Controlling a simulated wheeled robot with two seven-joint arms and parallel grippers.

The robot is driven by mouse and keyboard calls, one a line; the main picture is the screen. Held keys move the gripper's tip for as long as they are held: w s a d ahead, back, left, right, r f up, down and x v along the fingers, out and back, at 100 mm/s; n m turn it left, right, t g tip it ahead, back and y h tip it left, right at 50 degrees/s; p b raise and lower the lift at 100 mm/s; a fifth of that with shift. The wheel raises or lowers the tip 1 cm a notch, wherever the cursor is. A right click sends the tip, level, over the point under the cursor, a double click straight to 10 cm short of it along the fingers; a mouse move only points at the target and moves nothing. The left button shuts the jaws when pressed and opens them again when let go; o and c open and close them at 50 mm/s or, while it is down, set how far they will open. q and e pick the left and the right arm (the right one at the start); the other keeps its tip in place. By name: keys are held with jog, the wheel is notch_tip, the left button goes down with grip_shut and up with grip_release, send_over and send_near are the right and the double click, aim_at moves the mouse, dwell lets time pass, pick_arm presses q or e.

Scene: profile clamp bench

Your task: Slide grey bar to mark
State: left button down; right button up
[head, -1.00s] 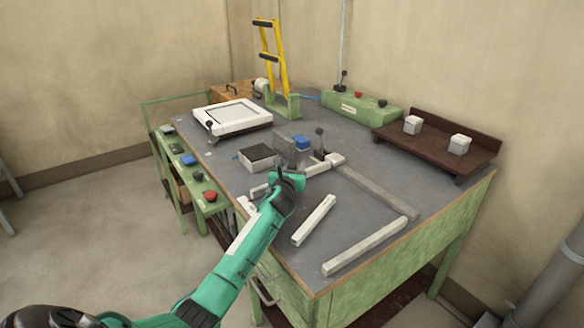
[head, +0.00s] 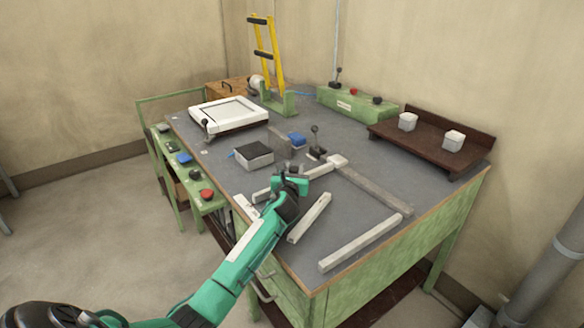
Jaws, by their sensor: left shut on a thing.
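A pale grey bar (head: 320,170) lies slantwise on the bench top. A pale block (head: 338,161) sits at its right end. My left gripper (head: 291,183) is over the bar's middle and shut on it, and hides part of it. The bar's left end (head: 261,196) shows beyond the gripper. A darker grey-brown bar (head: 377,190) runs from the pale block toward the bench's right edge. I cannot make out a clear mark on the bench. My right gripper is not in view.
Two loose pale bars, a short one (head: 310,218) and a longer one (head: 360,243), lie near the front. A brown shelf (head: 432,147) is at the right.

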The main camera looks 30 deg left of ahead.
pick_arm(q)
jog(key=c, duration=1.1)
grip_release()
jog(key=v, duration=1.3)
jog(key=shift+s+d, duration=0.15)
jog(key=shift+s, duration=0.25)
